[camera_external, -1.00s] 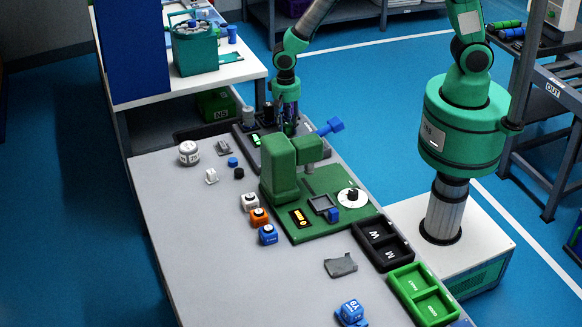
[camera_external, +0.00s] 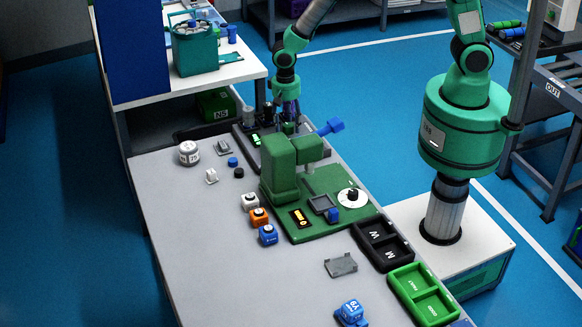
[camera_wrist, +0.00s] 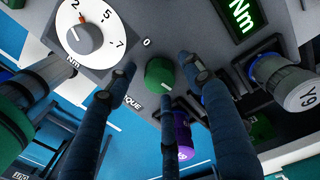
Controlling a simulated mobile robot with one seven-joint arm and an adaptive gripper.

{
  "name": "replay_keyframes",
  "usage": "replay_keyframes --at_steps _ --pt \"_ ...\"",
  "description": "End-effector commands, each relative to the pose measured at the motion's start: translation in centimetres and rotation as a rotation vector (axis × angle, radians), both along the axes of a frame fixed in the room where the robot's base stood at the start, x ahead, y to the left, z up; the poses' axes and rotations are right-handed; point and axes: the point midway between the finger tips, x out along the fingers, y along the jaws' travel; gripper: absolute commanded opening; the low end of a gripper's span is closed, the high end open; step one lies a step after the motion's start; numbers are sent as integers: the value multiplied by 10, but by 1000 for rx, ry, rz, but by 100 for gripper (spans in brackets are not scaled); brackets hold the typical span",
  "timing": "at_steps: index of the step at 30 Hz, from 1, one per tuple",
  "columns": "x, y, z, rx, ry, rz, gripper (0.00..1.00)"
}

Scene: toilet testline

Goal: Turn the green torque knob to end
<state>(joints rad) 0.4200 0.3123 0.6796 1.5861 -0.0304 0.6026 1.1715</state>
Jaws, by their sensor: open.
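The green torque knob (camera_wrist: 160,76) sits on a grey panel in the wrist view, with a light pointer mark on its face. Part of a label reading "QUE" shows beside it. My gripper (camera_wrist: 158,82) has dark blue fingers spread around the knob, with gaps between the fingertips and the knob; whether any finger touches it I cannot tell. In the external view my gripper (camera_external: 289,112) points down over the dark test station (camera_external: 246,140) behind the green press-like machine (camera_external: 280,172), which hides part of the station and the knob.
A white dial (camera_wrist: 108,22) with a grey knob and a lit green "Nm" display (camera_wrist: 241,16) flank the green knob. A grey cylinder marked Y9 (camera_wrist: 301,94) and a purple part (camera_wrist: 183,135) are close to the fingers. A blue lever (camera_external: 332,126) stands right of my gripper.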

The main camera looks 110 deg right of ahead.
Motion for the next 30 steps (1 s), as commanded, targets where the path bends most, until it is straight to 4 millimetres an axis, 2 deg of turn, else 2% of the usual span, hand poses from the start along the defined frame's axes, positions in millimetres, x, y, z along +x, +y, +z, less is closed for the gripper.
replay_keyframes --at_steps 21,30 --pt "5 0 100 -1 -3 0 52" --pt "5 0 112 0 -1 0 52"
